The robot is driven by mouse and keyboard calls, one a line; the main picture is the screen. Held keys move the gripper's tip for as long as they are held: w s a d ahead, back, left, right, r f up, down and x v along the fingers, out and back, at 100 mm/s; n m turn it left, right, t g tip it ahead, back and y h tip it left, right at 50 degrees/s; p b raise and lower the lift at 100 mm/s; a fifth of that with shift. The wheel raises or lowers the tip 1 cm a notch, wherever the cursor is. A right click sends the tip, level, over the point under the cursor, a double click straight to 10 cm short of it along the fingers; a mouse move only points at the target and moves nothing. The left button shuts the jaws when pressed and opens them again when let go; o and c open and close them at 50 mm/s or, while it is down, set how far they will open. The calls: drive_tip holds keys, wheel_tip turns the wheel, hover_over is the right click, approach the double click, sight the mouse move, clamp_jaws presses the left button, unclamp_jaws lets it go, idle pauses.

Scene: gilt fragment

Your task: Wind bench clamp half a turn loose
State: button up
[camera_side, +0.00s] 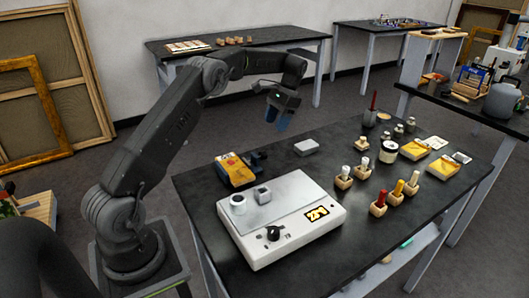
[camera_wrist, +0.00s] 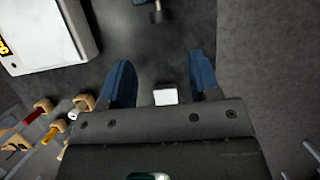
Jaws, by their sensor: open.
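What looks like the bench clamp is a yellow-orange body with dark metal parts (camera_side: 236,172) at the table's back left edge in the side view. Its exact form, and which part turns, is too small to tell. A dark metal piece at the top edge of the wrist view (camera_wrist: 155,14) may be part of it; most of it is cut off. My gripper (camera_side: 278,121) is above the table's back edge, to the right of the clamp and apart from it. In the wrist view my gripper (camera_wrist: 163,80) shows two blue fingers spread wide with nothing held.
A small pale block (camera_side: 306,147) lies on the dark table (camera_side: 330,235) below my gripper. A white hotplate-like box (camera_side: 285,225) stands in front of the clamp. Several wooden-based tools, jars and yellow packets (camera_side: 443,165) stand to the right.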

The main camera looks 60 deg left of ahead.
sight(265, 151)
drive_tip(key=x, duration=1.1)
drive_tip(key=shift+s+f, duration=0.1)
drive_tip(key=shift+f, duration=0.05)
drive_tip(key=c, duration=0.9)
